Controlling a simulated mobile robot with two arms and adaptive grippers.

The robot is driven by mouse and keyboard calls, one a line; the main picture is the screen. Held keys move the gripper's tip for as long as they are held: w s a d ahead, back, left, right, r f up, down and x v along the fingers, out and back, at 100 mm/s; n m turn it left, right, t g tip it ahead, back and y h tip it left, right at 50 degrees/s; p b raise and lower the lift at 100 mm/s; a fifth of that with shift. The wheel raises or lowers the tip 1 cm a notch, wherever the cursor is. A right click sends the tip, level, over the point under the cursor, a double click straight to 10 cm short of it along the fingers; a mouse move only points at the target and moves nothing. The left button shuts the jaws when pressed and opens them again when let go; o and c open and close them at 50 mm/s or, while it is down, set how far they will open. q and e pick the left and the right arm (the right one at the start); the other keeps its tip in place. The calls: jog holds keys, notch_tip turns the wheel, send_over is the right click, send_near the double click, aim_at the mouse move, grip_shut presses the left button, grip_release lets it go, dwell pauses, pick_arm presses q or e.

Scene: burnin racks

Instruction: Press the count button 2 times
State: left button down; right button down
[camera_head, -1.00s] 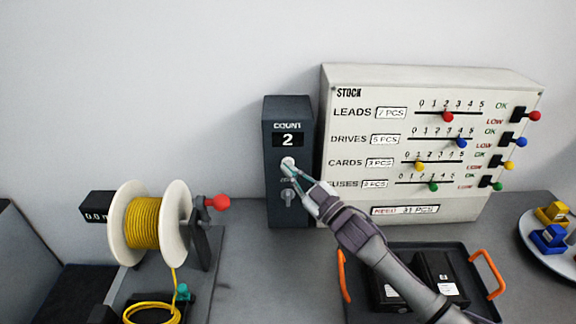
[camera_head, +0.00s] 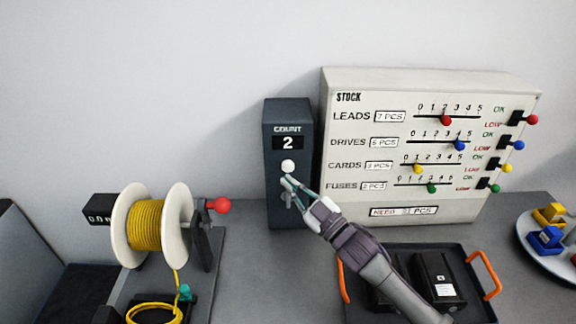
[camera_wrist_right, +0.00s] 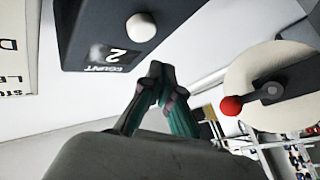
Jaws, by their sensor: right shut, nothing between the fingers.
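The dark count box (camera_head: 273,217) stands upright against the wall. Its display (camera_head: 287,143) reads 2. The round white count button (camera_head: 288,166) is below the display and fully visible. It also shows in the right wrist view, as a white button (camera_wrist_right: 141,27) on the dark box. My right gripper (camera_head: 287,181) is shut and empty. In the head view its tips are just below the button, in front of a grey key-like switch that they partly cover. In the wrist view the fingertips (camera_wrist_right: 161,70) are apart from the button. My left gripper is not in view.
A stock panel (camera_head: 350,208) with sliders and switches stands right of the box. A black tray (camera_head: 470,251) with orange handles holds dark drives. A yellow cable reel (camera_head: 178,225) with a red knob (camera_head: 219,205) is at the left. A round plate (camera_head: 524,240) holds coloured parts.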

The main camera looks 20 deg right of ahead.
jog(key=s, duration=0.2)
jog(key=shift+s+a+p, duration=0.35)
jog(key=shift+a, duration=0.05)
jog(key=shift+s, duration=0.1)
dwell(0.5)
